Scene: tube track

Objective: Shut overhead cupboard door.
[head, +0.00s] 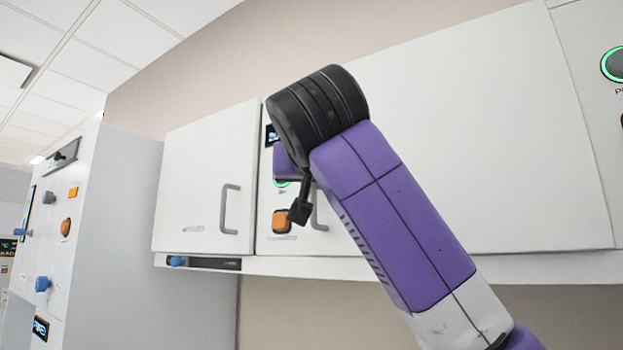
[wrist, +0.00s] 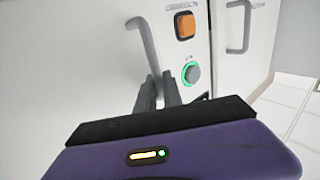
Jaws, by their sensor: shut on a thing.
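The overhead cupboard has a wide white door (head: 480,140) at the right and a smaller white door (head: 195,180) at the left. The wide door's grey handle (head: 320,211) is partly behind my arm in the head view; it also shows in the wrist view (wrist: 143,45). My gripper (head: 299,211) is at this handle, and its dark fingers (wrist: 160,88) are closed at the handle's lower end in the wrist view. The exact contact is hard to see. I cannot tell whether the wide door stands slightly out from the cupboard front.
An orange button (head: 281,220) and a green-ringed knob (wrist: 191,73) sit beside the handle. The left door's handle (head: 230,208) is close by. A tall white cabinet (head: 125,200) with knobs stands at the left. Wall shows below the cupboard.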

